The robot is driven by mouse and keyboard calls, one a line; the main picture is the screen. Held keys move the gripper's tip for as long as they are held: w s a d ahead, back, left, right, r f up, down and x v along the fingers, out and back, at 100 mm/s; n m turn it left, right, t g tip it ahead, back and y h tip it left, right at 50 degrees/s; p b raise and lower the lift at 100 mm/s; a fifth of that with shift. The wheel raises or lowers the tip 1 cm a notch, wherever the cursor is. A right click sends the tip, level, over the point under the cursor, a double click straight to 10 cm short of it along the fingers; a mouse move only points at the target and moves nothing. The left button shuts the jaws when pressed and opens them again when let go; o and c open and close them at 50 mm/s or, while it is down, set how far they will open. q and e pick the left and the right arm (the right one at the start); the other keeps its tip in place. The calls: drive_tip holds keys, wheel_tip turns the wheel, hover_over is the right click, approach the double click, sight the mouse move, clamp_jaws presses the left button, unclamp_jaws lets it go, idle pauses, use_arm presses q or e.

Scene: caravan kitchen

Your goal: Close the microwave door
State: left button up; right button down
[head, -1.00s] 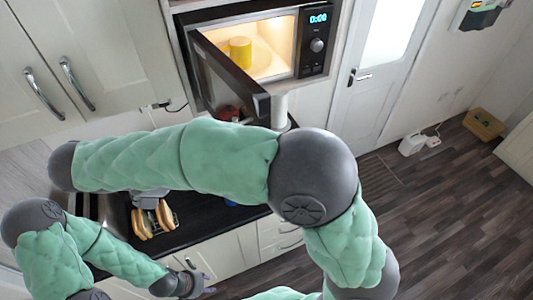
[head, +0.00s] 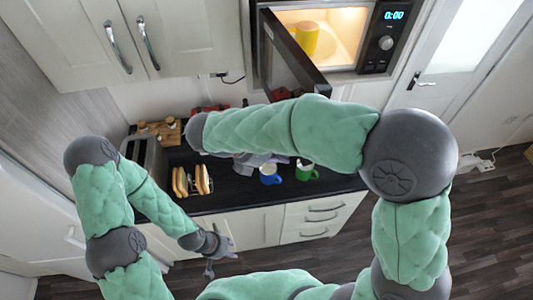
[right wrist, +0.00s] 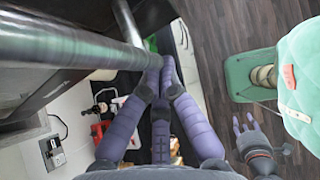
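The microwave (head: 372,75) is in the upper middle of the head view, its lit inside showing a yellow mug (head: 306,38). Its dark door (head: 290,58) stands open, swung out toward me from the left side. My right arm crosses in front, below the door. My right gripper (right wrist: 160,68) has its purple fingers drawn together at the tips, with nothing seen between them. A dark panel and grey bar, seemingly the door, fill the left of the right wrist view; contact is unclear. My left gripper (head: 222,252) is low, in front of the drawers, fingers spread and empty.
The dark counter (head: 235,190) below holds hot-dog-like items (head: 192,181), a blue mug (head: 270,174), a green mug (head: 305,171) and a toaster (head: 147,155). Wall cabinets (head: 125,40) are left of the microwave. A white room door (head: 435,75) stands to the right.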

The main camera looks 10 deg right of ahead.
drive_tip(key=shift+w+d, duration=0.15)
drive_tip(key=shift+d, duration=0.6)
